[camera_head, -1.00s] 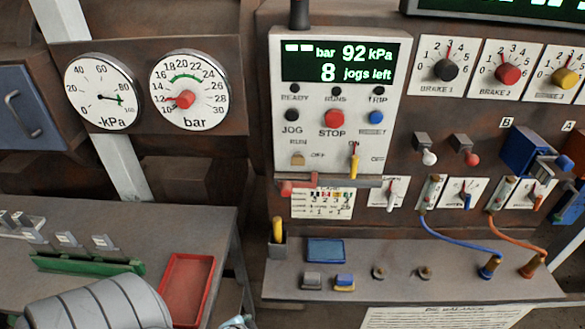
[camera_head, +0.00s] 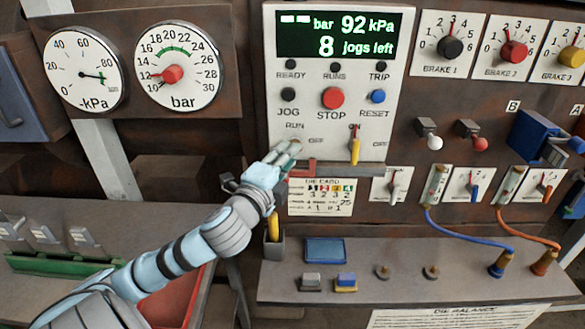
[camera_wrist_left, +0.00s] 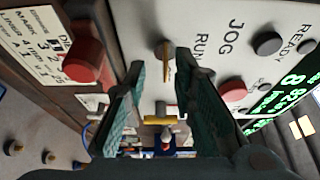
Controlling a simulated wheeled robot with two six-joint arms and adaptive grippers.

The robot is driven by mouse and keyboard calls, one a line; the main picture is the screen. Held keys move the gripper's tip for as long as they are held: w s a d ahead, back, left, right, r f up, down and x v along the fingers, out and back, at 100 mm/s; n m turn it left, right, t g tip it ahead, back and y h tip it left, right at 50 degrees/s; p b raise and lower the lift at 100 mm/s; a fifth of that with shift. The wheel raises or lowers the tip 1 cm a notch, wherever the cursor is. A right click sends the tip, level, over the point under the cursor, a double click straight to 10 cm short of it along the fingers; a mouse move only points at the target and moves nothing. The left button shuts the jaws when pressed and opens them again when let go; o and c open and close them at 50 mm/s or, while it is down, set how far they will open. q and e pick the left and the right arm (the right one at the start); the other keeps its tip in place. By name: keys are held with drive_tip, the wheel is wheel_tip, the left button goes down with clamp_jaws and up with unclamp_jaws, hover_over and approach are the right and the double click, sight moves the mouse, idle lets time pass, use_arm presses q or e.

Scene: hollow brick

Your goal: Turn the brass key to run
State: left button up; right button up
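The brass key (camera_wrist_left: 166,62) shows edge-on in the left wrist view, standing out from the white panel by the RUN label. In the head view it is covered by my left gripper (camera_head: 291,151), which is at the panel's lower left under RUN. In the left wrist view my left gripper (camera_wrist_left: 160,66) is open, with one finger on each side of the key. A gap shows beside each finger, and I cannot tell whether the tips reach past the key's end. My right gripper is not in view.
A red block-like handle (camera_wrist_left: 90,55) sticks out close beside the left finger. A yellow-handled lever (camera_head: 355,150) is right of the gripper on the panel. The STOP button (camera_head: 333,97) is above. A shelf (camera_head: 410,280) with plugged cables lies below.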

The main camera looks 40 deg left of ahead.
use_arm(q)
drive_tip(key=x, duration=0.2)
drive_tip(key=shift+w+r, duration=0.3)
drive_tip(key=shift+c, duration=0.4)
clamp_jaws()
